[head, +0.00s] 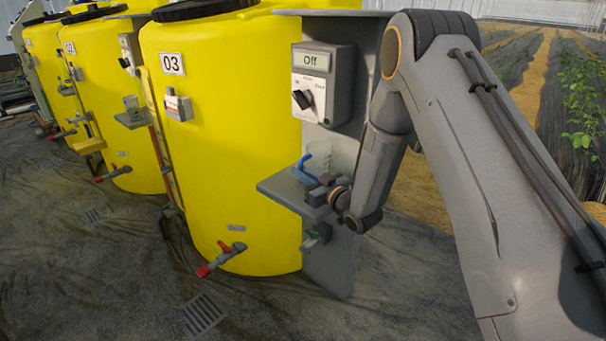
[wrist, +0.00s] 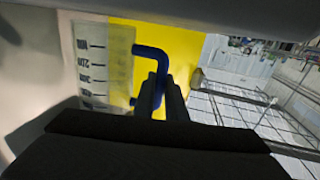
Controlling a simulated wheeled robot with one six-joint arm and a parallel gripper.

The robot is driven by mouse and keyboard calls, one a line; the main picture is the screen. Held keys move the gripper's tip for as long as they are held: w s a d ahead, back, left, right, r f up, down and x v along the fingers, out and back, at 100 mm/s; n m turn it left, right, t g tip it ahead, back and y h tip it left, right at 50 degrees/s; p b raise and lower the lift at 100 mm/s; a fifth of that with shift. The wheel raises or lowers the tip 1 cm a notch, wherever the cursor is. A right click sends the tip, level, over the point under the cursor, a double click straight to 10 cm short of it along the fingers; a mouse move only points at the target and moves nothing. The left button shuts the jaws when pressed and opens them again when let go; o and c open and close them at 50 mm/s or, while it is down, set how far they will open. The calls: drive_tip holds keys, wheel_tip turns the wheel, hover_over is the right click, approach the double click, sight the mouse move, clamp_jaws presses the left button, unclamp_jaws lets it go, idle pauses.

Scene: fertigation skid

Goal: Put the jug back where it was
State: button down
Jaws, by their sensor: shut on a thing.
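The jug (wrist: 105,62) is clear with dark volume marks and a blue handle (wrist: 150,52). In the wrist view my gripper (wrist: 160,98) is shut on the blue handle, with the jug to the left of the fingers. In the head view the jug (head: 318,160) is at the small grey shelf (head: 285,190) on the panel beside tank 03, and my gripper (head: 318,186) is at its handle from the right. My fingers partly hide the handle. I cannot tell whether the jug's base touches the shelf.
A control box (head: 323,84) reading "Off" is above the shelf. The yellow tank 03 (head: 225,130) stands just left of it, with a red-handled valve (head: 222,258) low down. More yellow tanks stand farther left. A floor drain (head: 203,315) is in front.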

drive_tip(key=shift+w+d+f, duration=0.1)
drive_tip(key=shift+w+f, duration=0.05)
drive_tip(key=shift+f, duration=0.15)
drive_tip(key=shift+f, duration=0.15)
drive_tip(key=c, duration=1.8)
unclamp_jaws()
